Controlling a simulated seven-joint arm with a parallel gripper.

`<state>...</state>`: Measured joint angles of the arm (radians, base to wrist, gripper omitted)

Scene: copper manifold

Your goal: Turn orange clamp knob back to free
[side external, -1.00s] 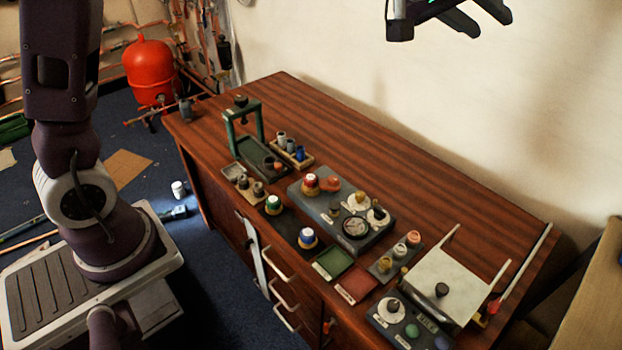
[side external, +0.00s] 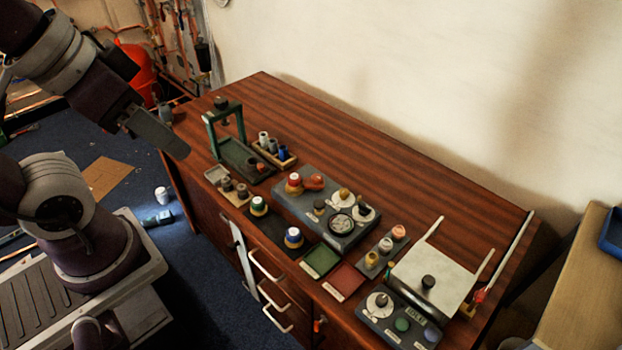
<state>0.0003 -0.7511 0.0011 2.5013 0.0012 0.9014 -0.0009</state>
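The orange clamp knob (side external: 314,182) sits on the back left part of a dark grey block (side external: 335,236) on the wooden bench. It lies right beside a red and white cap (side external: 294,181). Its exact turn angle is too small to read. My arm is folded at the upper left, and its grey end piece, seemingly my gripper (side external: 155,132), hangs left of the green press frame, well away from the knob. I cannot make out separate fingers, and nothing held is visible.
The green press frame (side external: 224,126) stands left of the block. Small trays, a green pad (side external: 321,260), a red pad (side external: 343,281) and a cream panel (side external: 436,273) with a black knob lie along the front and right. The rear of the bench (side external: 400,175) is clear.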

